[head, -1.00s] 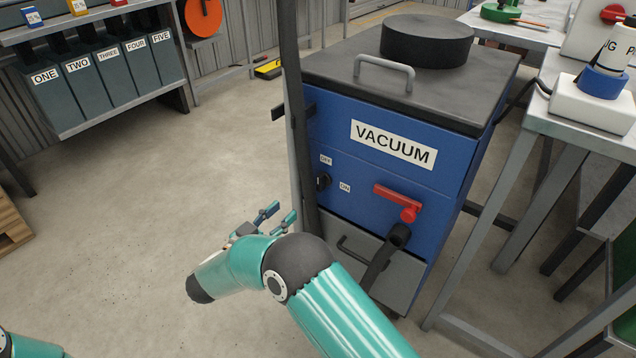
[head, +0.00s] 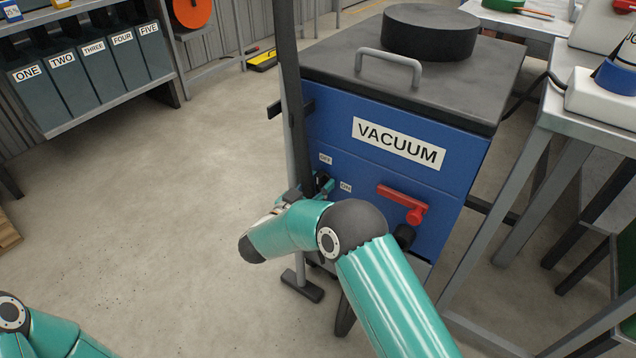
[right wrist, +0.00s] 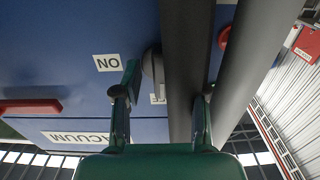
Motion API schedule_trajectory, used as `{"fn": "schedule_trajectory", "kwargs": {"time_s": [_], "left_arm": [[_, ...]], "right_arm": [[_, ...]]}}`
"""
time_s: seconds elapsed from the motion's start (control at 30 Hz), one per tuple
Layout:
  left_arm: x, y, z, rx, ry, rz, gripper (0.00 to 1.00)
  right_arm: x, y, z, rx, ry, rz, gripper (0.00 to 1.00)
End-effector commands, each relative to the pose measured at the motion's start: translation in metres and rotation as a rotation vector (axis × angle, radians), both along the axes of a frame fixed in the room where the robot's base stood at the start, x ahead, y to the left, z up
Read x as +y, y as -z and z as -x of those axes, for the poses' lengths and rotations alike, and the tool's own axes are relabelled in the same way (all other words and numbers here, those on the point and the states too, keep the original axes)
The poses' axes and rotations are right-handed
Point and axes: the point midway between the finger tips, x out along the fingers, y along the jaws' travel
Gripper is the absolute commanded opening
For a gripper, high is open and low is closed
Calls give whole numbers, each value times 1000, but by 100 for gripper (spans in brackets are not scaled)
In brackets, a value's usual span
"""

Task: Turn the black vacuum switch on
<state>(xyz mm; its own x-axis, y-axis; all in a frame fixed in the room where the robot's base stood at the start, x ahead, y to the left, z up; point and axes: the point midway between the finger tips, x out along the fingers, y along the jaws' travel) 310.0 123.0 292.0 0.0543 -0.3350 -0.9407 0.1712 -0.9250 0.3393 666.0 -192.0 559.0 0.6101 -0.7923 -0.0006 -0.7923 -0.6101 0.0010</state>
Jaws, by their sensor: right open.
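The blue vacuum cabinet (head: 385,185) stands ahead with its VACUUM label. Its black switch (head: 322,178) is on the left of the front, between the small OFF label (head: 326,159) and ON label (head: 346,187), partly hidden by my right gripper (head: 316,187). In the right wrist view the switch (right wrist: 153,66) shows beside the left finger, and the ON label (right wrist: 107,63) lies farther left. My right gripper (right wrist: 167,84) is open, with a dark pole (right wrist: 187,60) between its fingers. Contact with the switch cannot be told. My left gripper is out of view.
The dark upright pole stands close before the cabinet's left edge. A red handle (head: 402,200) sticks out right of the switch. A metal table (head: 580,125) stands at right. Numbered bins (head: 85,70) stand at back left. The floor left of the cabinet is clear.

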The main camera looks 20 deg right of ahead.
Motion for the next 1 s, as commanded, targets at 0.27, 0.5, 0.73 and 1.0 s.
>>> {"fn": "schedule_trajectory", "kwargs": {"time_s": [0.27, 0.5, 0.73, 1.0], "left_arm": [[0, 0, 0, 0, 0, 0, 40], [0, 0, 0, 0, 0, 0, 40], [0, 2, 0, 0, 0, 0, 40], [0, 11, 0, 0, 0, 0, 40]], "right_arm": [[5, 1, -1, 0, -7, 0, 10], [3, 0, -2, -1, -9, -1, 0], [5, 1, -2, -25, -9, -20, 0], [6, 2, -2, -130, -11, -101, 0]]}}
